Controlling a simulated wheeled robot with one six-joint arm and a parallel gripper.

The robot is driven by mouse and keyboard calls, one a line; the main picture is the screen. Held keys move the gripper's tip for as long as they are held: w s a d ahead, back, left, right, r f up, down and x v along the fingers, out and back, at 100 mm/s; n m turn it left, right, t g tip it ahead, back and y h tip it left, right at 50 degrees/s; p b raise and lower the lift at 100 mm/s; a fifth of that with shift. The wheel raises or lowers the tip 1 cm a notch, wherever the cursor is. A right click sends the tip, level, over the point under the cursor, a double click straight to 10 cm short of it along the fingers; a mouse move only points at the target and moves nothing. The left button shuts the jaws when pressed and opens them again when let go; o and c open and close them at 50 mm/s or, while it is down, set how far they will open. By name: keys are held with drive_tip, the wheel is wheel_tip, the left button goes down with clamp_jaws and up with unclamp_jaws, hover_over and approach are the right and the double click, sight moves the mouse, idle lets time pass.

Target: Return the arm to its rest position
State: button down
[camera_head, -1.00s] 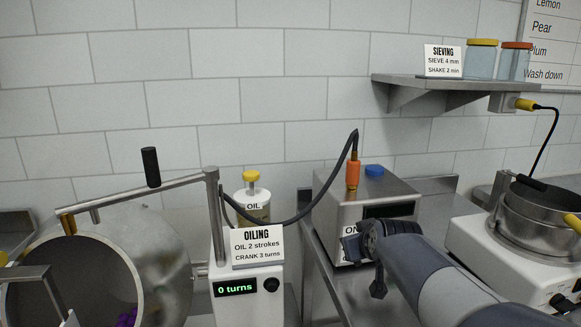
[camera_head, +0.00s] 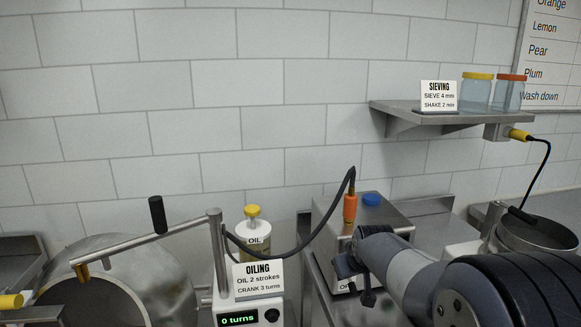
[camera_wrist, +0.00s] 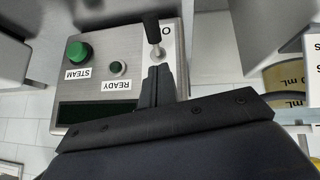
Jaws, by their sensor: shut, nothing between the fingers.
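My gripper (camera_wrist: 157,75) is shut and empty in the wrist view, its fingers close together. It points at the front of a steel box with a green STEAM button (camera_wrist: 78,52), a small READY lamp (camera_wrist: 119,68) and a black-handled lever (camera_wrist: 152,28). The fingertips appear just below the lever's base; I cannot tell whether they touch. In the head view my arm reaches in from the lower right, its end in front of the steel box (camera_head: 392,222) and hiding part of it.
A drum (camera_head: 150,270) with a crank handle (camera_head: 157,214) stands at left. An oil bottle (camera_head: 253,232) and an OILING sign (camera_head: 258,278) are beside it. An orange plug (camera_head: 350,208) with a black cable tops the box. A sieve pan (camera_head: 535,232) stands right, under a shelf (camera_head: 440,116).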

drive_tip(key=shift+w+r+g+p, duration=0.3)
drive_tip(key=shift+g+p, duration=0.6)
drive_tip(key=shift+p, duration=1.55)
drive_tip(key=g+p, duration=0.1)
drive_tip(key=p, duration=0.3)
drive_tip(key=shift+r+h, duration=0.1)
drive_tip(key=shift+h, duration=0.3)
